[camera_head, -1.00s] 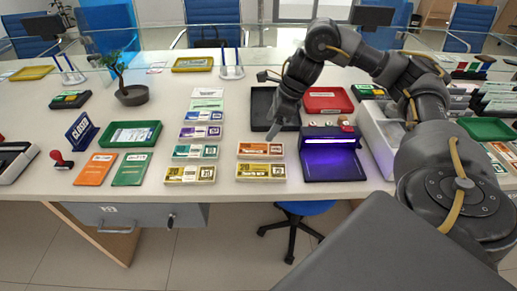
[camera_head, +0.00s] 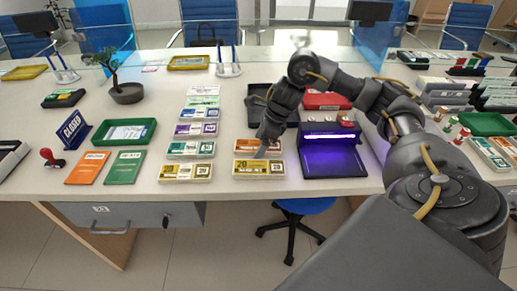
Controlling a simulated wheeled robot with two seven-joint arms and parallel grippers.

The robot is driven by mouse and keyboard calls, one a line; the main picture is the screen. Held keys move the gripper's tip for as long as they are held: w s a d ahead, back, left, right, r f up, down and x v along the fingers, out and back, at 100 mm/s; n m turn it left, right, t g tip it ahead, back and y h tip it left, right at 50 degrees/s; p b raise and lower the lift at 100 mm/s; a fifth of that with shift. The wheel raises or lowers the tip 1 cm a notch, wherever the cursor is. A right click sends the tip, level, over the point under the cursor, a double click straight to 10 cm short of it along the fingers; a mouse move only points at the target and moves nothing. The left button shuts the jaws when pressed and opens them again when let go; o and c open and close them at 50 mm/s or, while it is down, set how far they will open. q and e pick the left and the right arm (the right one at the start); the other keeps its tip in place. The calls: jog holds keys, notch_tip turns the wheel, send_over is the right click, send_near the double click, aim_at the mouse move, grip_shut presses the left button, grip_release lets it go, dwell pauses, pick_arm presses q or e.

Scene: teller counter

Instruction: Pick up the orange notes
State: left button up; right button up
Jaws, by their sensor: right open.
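The orange notes (camera_head: 244,146) lie in a pale tray on the counter, in the right column of note stacks, just behind a yellow stack. My right gripper (camera_head: 261,152) points down over the right part of the orange notes and hides some of them. It is open, with its fingertips at or just above the stack; I cannot tell if they touch. My left gripper is not in view.
Yellow notes (camera_head: 258,170) lie directly in front. A glowing purple device (camera_head: 333,160) stands close on the right. A black tray (camera_head: 259,94) and a red tray (camera_head: 324,101) lie behind. More note stacks (camera_head: 190,150) stand in a column to the left.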

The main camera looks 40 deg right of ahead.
jog(key=c, duration=1.1)
jog(key=shift+r, duration=0.15)
